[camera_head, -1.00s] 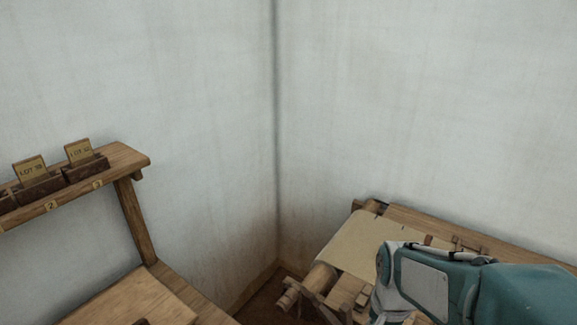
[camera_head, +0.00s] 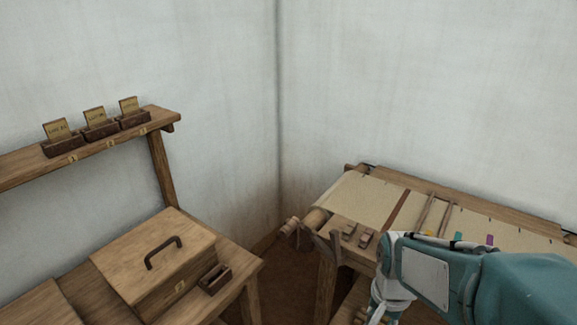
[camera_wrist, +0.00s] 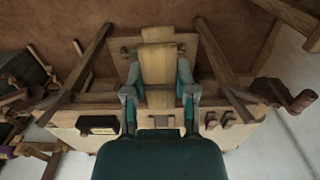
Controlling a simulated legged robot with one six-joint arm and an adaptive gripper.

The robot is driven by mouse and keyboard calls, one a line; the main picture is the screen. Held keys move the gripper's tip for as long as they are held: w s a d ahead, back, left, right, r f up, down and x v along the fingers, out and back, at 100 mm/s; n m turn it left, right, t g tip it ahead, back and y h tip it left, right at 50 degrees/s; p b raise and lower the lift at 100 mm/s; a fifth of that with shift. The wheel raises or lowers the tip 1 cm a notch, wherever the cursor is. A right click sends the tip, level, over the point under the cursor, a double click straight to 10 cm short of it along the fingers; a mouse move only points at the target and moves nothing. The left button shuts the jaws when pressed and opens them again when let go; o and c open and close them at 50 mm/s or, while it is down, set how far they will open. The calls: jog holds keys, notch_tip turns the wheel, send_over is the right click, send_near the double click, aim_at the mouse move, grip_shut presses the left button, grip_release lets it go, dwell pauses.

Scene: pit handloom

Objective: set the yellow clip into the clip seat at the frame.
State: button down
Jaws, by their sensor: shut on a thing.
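My gripper (camera_wrist: 158,82) shows in the wrist view with its two fingers either side of a flat tan-yellow piece (camera_wrist: 158,64) and shut on it. I cannot tell for sure whether this piece is the yellow clip. In the head view my arm hides most of the gripper, low at the right, in front of the loom. A small yellow tab (camera_head: 428,233) shows on the loom cloth, just above my arm. The loom frame (camera_head: 318,217) stands at the right. Two small wooden blocks (camera_head: 357,235) sit on its near left corner; I cannot tell which part is the clip seat.
A crank handle (camera_wrist: 294,101) sticks out at the frame's side. A lidded wooden box (camera_head: 150,255) stands on a bench at the left, beside a small dark tray (camera_head: 214,278). A wall shelf (camera_head: 95,148) holds lot cards. Open floor lies between bench and loom.

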jog(key=shift+s, duration=0.2)
jog(key=shift+w+f+n, duration=0.2)
jog(key=shift+w, duration=0.4)
jog(key=shift+w+f+n, duration=0.2)
jog(key=shift+w, duration=0.4)
jog(key=w+a+f+n, duration=0.2)
jog(key=w+f+n, duration=0.4)
jog(key=w+f, duration=0.8)
jog(key=w, duration=0.3)
jog(key=shift+w+f, duration=0.3)
jog(key=shift+f, duration=0.1)
jog(key=shift+a, duration=0.1)
